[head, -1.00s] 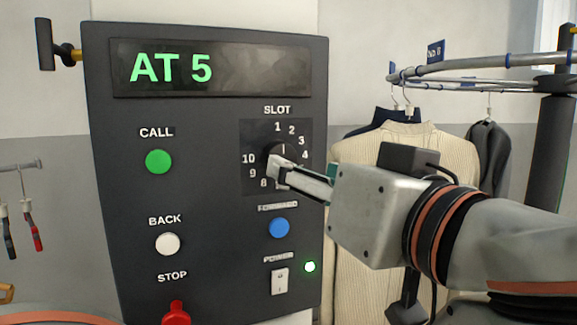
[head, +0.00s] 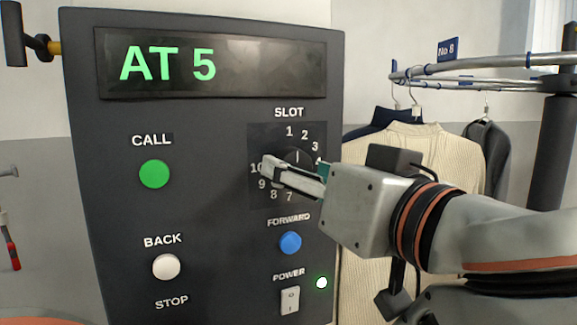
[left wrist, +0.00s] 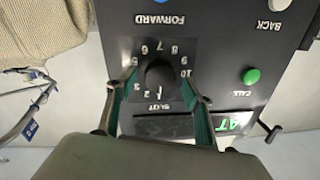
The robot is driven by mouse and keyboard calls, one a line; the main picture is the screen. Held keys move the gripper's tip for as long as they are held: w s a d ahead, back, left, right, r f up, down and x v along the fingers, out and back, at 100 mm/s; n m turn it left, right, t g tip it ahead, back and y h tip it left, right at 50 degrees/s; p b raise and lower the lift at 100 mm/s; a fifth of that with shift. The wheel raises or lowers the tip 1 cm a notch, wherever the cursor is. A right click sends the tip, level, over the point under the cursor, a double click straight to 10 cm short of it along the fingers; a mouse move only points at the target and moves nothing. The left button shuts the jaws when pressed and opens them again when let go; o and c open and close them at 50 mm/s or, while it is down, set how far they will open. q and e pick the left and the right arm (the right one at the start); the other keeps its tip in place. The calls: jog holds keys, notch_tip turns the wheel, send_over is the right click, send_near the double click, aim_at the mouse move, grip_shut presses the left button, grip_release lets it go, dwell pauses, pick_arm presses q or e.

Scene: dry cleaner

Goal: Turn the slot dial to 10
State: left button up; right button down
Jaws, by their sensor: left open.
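The slot dial (head: 297,156) is a black knob with a white pointer line, ringed by numbers on the dark control panel (head: 215,235). Its pointer stands at about 1. In the head view my left gripper (head: 290,172) reaches in from the right, in front of the dial, and covers its lower part and some numbers. In the left wrist view, which is upside down, the dial (left wrist: 159,76) sits between the two spread fingers of the left gripper (left wrist: 157,84). The fingers are open; I cannot tell whether they touch the knob. My right gripper is not in view.
The display (head: 210,64) reads AT 5. The green CALL button (head: 154,174), white BACK button (head: 166,267), blue FORWARD button (head: 290,242) and power switch (head: 290,300) surround the dial. Garments (head: 410,150) hang on a rail at the right.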

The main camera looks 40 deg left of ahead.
pick_arm(q)
jog(key=shift+w+a, duration=0.15)
jog(key=shift+a, duration=0.2)
jog(key=shift+d, duration=0.1)
jog(key=c, duration=1.1)
jog(key=m, duration=0.4)
jog(key=shift+b, duration=0.35)
jog(key=o, duration=1.1)
jog(key=shift+f, duration=0.1)
